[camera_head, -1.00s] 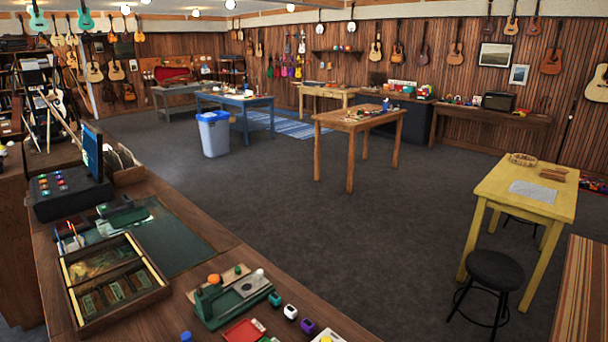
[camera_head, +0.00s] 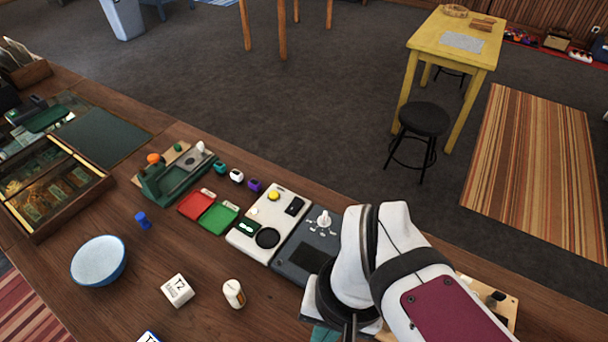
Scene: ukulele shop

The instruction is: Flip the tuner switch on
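A cream panel device (camera_head: 240,238) lies on the wooden counter, with a yellow knob (camera_head: 273,195), a black switch-like part (camera_head: 295,205), a small lit green display (camera_head: 248,227) and a black disc. Beside it on the right is a dark grey box (camera_head: 287,243) with a white knob (camera_head: 324,218) and a dark screen. No label readable here tells me which one is the tuner, and the switch position is too small to read. My white arm hangs over the right of the counter. My gripper (camera_head: 350,326) is at the bottom edge, mostly hidden, its fingers unclear.
Red (camera_head: 195,206) and green (camera_head: 218,216) trays lie left of the cream panel, with a green fixture (camera_head: 172,180) beyond. A bowl (camera_head: 98,262), a T2 block (camera_head: 177,290) and a white bottle (camera_head: 233,293) stand in front. A wooden board (camera_head: 510,308) shows behind my arm.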

